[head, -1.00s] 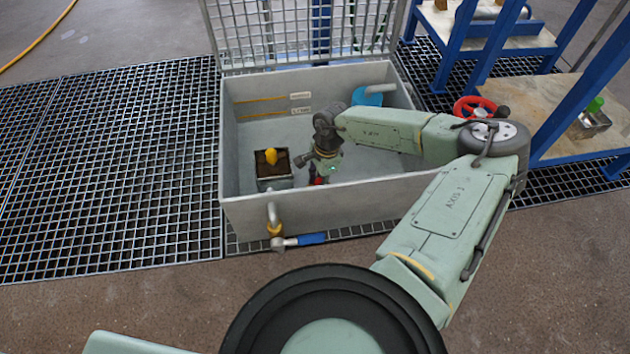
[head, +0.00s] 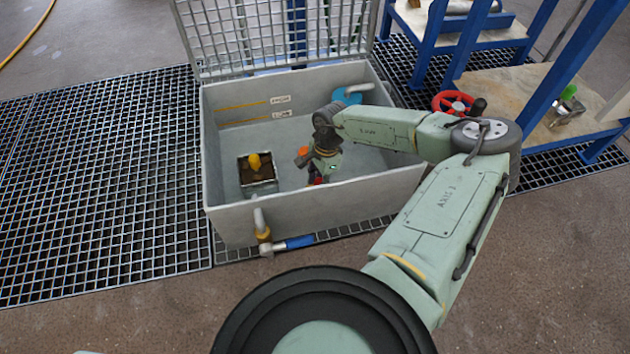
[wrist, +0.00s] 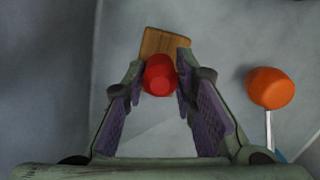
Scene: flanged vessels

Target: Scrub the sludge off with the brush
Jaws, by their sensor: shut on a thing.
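My gripper (wrist: 161,68) has its two purple-padded fingers closed on a red knob (wrist: 159,78). A wooden block (wrist: 165,43) shows just beyond the knob; together they look like the brush, with its bristles hidden. In the head view my gripper (head: 317,177) points down inside the grey vessel (head: 300,200), and only a bit of red shows under it. A small square container (head: 258,186) stands left of it, filled with dark brown matter (head: 247,172) that may be sludge. A yellow piece (head: 254,161) sticks up from it. I cannot make out sludge near the brush.
An orange float (wrist: 270,88) on a metal rod lies right of my gripper. A blue round part (head: 347,96) sits at the vessel's back right corner. The mesh lid (head: 270,40) stands open behind. A blue-handled valve (head: 290,244) is on the front wall.

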